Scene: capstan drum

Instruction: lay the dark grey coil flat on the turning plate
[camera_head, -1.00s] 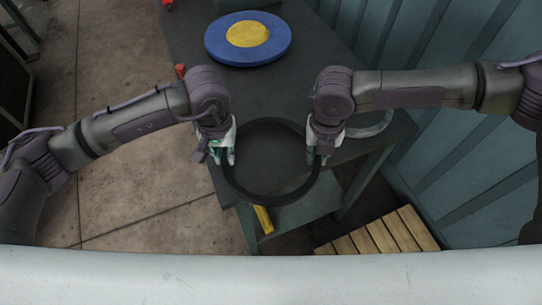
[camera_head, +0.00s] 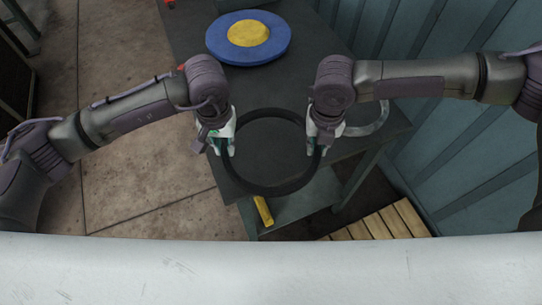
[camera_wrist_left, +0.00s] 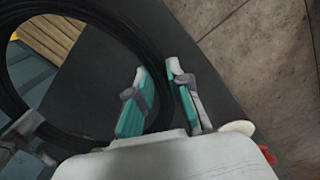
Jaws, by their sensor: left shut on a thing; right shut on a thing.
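The dark grey coil (camera_head: 270,188) is a wide ring held between my two grippers, over the near part of the dark table. My left gripper (camera_head: 224,147) is shut on its left side and my right gripper (camera_head: 321,144) on its right side. In the left wrist view the coil (camera_wrist_left: 132,28) runs to the left gripper's fingers (camera_wrist_left: 160,98). The gap between coil and table is hard to judge. The turning plate (camera_head: 272,54), a blue disc with a raised yellow hub (camera_head: 248,34), lies farther back on the table, apart from the coil.
A light grey ring (camera_head: 376,124) lies on the table's right side, partly behind my right gripper. A yellow piece (camera_head: 263,211) shows below the table's near edge. A wooden pallet (camera_head: 385,225) is on the floor at right, near the blue-grey wall (camera_head: 470,150).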

